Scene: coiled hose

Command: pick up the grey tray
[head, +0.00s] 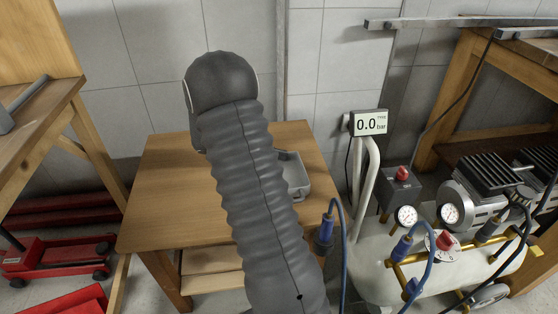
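The grey tray (297,186) sits on the small wooden table (165,205), to the right of the table's middle. My ribbed dark grey arm rises in front of the table and covers the tray's left part. Only the right part of the tray, with its raised rim, shows. My gripper is not visible in this view, so its position relative to the tray cannot be told.
Right of the table stand a pressure display (370,122) reading 0.0 bar and a compressor (375,262) with gauges and blue hoses. A wooden bench (35,135) is at left, with a red trolley jack (50,256) below. The table's left part looks clear.

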